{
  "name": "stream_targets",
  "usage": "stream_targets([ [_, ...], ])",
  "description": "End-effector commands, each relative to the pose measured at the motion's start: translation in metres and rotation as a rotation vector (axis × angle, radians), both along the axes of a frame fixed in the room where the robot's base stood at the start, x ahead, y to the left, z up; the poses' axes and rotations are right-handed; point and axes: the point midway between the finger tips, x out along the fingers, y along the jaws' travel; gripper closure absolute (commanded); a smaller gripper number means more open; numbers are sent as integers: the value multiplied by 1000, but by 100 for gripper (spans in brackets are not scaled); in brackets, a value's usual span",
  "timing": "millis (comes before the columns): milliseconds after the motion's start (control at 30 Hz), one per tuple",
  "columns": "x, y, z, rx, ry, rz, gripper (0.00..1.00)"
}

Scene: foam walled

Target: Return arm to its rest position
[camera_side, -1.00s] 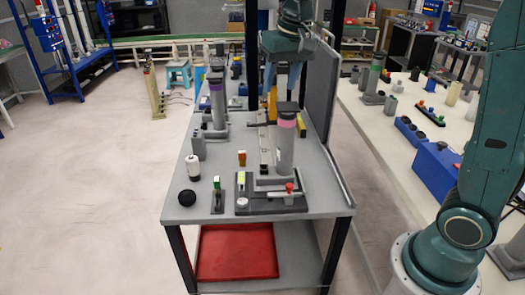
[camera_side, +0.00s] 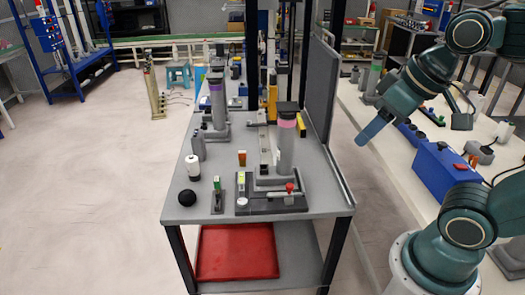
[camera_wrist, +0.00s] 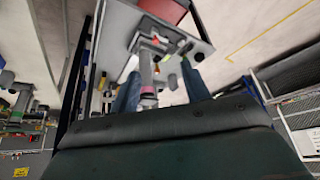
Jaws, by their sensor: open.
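My gripper (camera_side: 378,127) is at the right in the side view, in the air beyond the right edge of the grey workbench (camera_side: 215,207). Its blue fingers point down and to the left. In the wrist view my gripper (camera_wrist: 160,92) shows two blue fingers spread apart, with nothing held between them. Past the fingers stands a grey cylinder with a pink band (camera_wrist: 147,75), upright on the workbench.
A black ball (camera_side: 187,197), a white bottle (camera_side: 193,168) and a red-knobbed fixture (camera_side: 289,188) are on the workbench. A grey panel (camera_side: 320,90) rises along its right side. A blue box (camera_side: 440,172) sits on the white table close to my arm. Open floor lies left.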

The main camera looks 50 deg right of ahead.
Motion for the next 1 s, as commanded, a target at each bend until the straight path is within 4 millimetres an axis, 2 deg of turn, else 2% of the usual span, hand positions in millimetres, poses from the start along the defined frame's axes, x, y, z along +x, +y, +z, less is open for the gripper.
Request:
stream_targets([
  [200,-14,1,-10,-11,-18,25,54],
  [1000,-15,1,-10,-11,-18,26,54],
])
